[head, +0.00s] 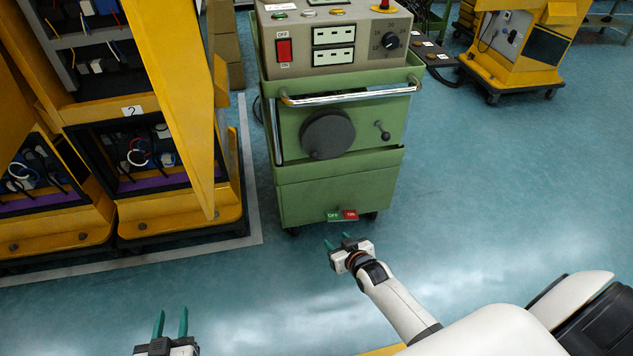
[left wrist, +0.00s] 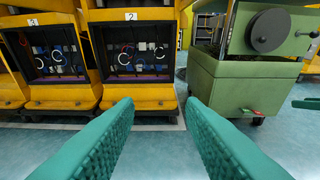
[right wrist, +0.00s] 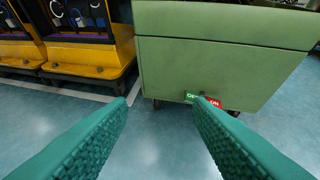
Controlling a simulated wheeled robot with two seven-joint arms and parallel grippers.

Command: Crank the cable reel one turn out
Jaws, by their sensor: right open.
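A dark grey round disc (head: 327,134), which may be the cable reel or its crank, sits on the front of the green cart (head: 340,190). A small pin shows at its lower edge. A short lever with a dark knob (head: 382,131) is to its right. In the left wrist view the disc (left wrist: 270,31) and the knob (left wrist: 313,34) show at the upper right. My right gripper (head: 338,240) is open and empty, low in front of the cart's base. My left gripper (head: 171,314) is open and empty, further left and away from the cart.
A chrome rail (head: 350,94) crosses the cart's front above the disc. A green-and-red foot switch (head: 342,215) is at the cart's base. Yellow cabinets (head: 180,226) with an open yellow door (head: 180,100) stand left.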

